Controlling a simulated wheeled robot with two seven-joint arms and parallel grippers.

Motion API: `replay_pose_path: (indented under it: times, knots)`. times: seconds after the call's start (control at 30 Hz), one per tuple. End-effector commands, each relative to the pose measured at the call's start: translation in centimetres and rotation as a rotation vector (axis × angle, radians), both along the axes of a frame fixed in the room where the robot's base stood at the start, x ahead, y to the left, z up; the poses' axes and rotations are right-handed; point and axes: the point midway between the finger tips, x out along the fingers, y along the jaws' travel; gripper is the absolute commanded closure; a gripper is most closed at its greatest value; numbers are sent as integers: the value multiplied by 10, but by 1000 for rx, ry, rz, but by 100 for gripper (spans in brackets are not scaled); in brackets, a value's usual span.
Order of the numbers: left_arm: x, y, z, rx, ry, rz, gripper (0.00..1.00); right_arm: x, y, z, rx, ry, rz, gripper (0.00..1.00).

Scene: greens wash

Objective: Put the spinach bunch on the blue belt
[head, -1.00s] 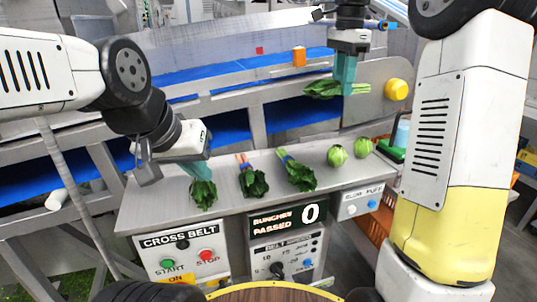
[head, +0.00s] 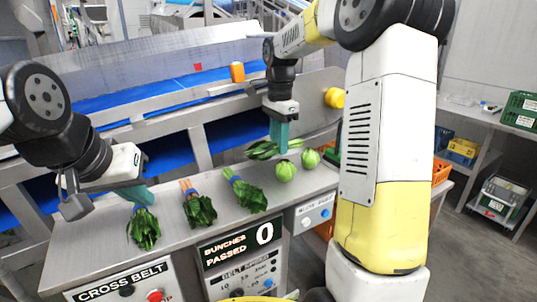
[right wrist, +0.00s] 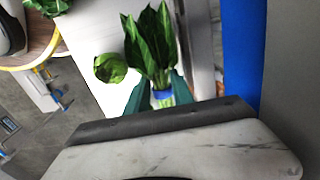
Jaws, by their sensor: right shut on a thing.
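My right gripper (head: 284,140) is shut on a leafy bunch (head: 262,150) with broad, smooth green leaves and pale stems, which looks like the spinach. In the right wrist view the bunch (right wrist: 150,45) shows a blue band at its stems, between the fingers (right wrist: 158,95). In the head view it is just behind two round green heads; whether it touches the counter is unclear. A blue belt (head: 150,93) runs behind the metal counter (head: 95,235). My left gripper (head: 140,193) is at the stem end of another dark leafy bunch (head: 144,230); its grip is unclear.
Two more banded bunches (head: 199,207) (head: 249,194) lie on the counter. Round green heads (head: 286,172) (head: 310,158) sit at its right end. A metal rail and an orange object (head: 237,72) stand by the belt. A yellow knob (head: 334,97) is at right.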

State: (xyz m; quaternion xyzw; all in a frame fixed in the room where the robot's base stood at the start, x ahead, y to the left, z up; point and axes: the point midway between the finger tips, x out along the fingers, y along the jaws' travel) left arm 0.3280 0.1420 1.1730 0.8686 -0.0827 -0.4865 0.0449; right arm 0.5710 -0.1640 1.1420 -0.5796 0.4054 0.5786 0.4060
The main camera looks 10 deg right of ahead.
Motion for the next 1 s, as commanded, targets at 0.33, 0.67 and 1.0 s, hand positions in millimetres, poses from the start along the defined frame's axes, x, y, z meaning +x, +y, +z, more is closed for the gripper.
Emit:
replay_pose_path:
  times: [0.33,0.67,1.0]
  knots:
    - [0,0,0,0,0,0,100,0,0,-40,1,1,0,100]
    - [0,0,0,0,0,0,100,0,0,-42,1,1,0,70]
    - [0,0,0,0,0,0,100,0,0,-41,1,1,0,63]
